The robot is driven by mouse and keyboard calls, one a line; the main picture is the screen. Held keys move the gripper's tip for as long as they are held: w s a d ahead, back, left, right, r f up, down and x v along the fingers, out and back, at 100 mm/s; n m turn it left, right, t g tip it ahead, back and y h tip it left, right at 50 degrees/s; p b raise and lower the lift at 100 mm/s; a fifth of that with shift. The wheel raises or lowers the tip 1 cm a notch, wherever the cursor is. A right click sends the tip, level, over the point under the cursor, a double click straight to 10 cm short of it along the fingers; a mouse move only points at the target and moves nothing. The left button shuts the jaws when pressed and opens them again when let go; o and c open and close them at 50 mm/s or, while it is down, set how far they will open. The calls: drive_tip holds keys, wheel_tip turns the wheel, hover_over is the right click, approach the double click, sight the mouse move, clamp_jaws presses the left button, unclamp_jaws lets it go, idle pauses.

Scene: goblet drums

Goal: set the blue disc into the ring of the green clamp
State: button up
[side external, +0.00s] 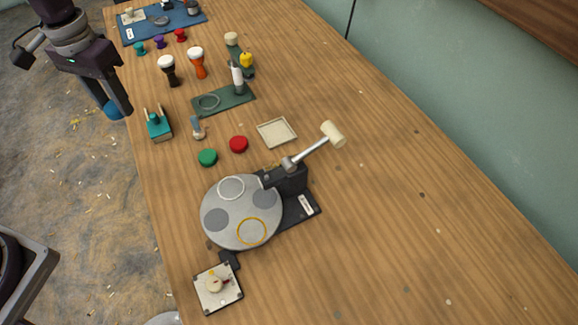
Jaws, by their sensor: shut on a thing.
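My gripper (119,112) is at the upper left, beyond the table's left edge and above the floor. It is shut on the blue disc (110,109), which is partly hidden by the fingers. The green clamp (225,101) appears to be the flat green plate on the table, to the right of my gripper. Its ring (208,101) lies on the plate's left part and looks empty. A grey and white upright part (237,78) stands at the plate's right end.
Between gripper and clamp stand a teal block with prongs (158,124) and two small goblet drums, black (168,69) and orange (197,62). Green (207,157) and red (238,144) discs, a tray (277,132) and a round-plated press (240,212) lie nearer. The table's right side is clear.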

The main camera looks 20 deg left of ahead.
wheel_tip(320, 180, up, 4)
drive_tip(key=shift+f, duration=0.15)
drive_tip(key=w+d+m, duration=0.1)
drive_tip(key=w+d, duration=0.4)
drive_tip(key=d, duration=0.6)
drive_tip(key=w+d+m, duration=0.1)
drive_tip(key=w+d, duration=0.4)
drive_tip(key=d, duration=0.6)
drive_tip(key=m, duration=0.5)
hover_over(334, 227)
wheel_tip(334, 227, down, 22)
drive_tip(key=shift+f, duration=0.2)
drive_tip(key=o, duration=1)
drive_tip(key=shift+o, duration=0.2)
